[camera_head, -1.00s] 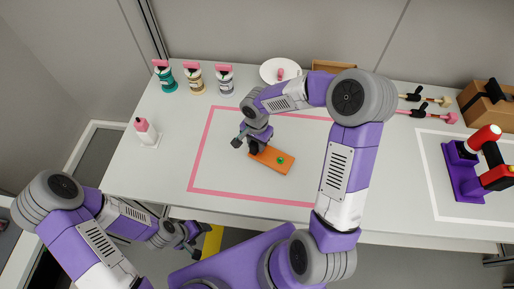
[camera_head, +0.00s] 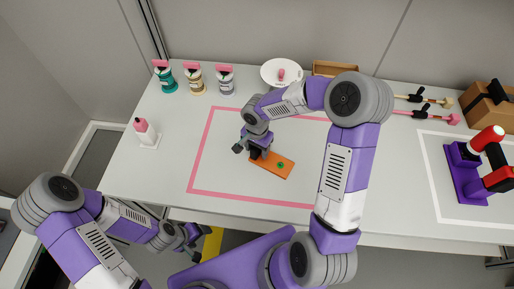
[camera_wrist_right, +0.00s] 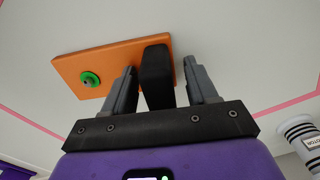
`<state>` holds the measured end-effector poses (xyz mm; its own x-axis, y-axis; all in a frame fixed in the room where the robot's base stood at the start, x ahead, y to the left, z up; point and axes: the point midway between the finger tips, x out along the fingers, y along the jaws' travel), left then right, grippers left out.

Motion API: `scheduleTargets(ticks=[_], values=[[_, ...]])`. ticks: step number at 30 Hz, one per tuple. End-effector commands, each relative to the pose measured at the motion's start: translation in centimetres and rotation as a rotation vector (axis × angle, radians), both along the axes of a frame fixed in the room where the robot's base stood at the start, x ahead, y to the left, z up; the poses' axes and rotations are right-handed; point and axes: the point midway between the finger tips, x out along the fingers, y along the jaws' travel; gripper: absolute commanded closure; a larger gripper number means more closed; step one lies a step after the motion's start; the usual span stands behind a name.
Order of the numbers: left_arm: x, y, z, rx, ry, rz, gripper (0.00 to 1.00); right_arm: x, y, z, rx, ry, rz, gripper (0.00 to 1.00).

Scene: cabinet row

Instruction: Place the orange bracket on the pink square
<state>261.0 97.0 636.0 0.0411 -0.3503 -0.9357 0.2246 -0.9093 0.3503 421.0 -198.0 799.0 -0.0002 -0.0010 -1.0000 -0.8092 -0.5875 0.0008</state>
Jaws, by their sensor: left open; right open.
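The orange bracket (camera_head: 272,167) is a flat orange plate with a green ring near one end and a black upright block at the other. It lies on the table inside the pink square (camera_head: 198,150), a pink outline partly hidden by my right arm. My right gripper (camera_head: 250,149) is over the block end. In the right wrist view, my right gripper (camera_wrist_right: 160,68) is open, its fingers on either side of the block of the bracket (camera_wrist_right: 112,65), with visible gaps. My left gripper (camera_head: 190,242) is open and empty, in front of the table's edge.
Several pink-topped bottles (camera_head: 194,80) stand at the back left, and a white bottle (camera_head: 145,131) stands at the left. A white plate (camera_head: 268,72) and a wooden box (camera_head: 334,68) are at the back. A purple and red tool (camera_head: 470,175) stands at the right.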

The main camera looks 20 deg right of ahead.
Motion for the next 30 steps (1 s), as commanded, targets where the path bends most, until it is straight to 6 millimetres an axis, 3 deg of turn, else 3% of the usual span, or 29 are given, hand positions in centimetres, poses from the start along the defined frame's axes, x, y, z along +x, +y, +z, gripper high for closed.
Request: scheduleTargets(ticks=[5,15,21,30], values=[[0.0,0.0,0.6,0.0,0.0,0.0,0.27,0.1,0.0,0.9,-0.001,-0.002,-0.001,0.42],[0.0,0.0,2.7,0.0,0.0,0.0,0.27,0.1,0.0,8.2,-0.001,-0.005,-0.001,0.42],[0.0,0.0,3.4,0.0,0.0,0.0,0.27,0.1,0.0,11.3,-0.001,-0.003,-0.001,0.42],[0.0,0.0,3.5,0.0,0.0,0.0,0.27,0.0,0.0,12.3,0.001,0.001,-0.001,0.42]])
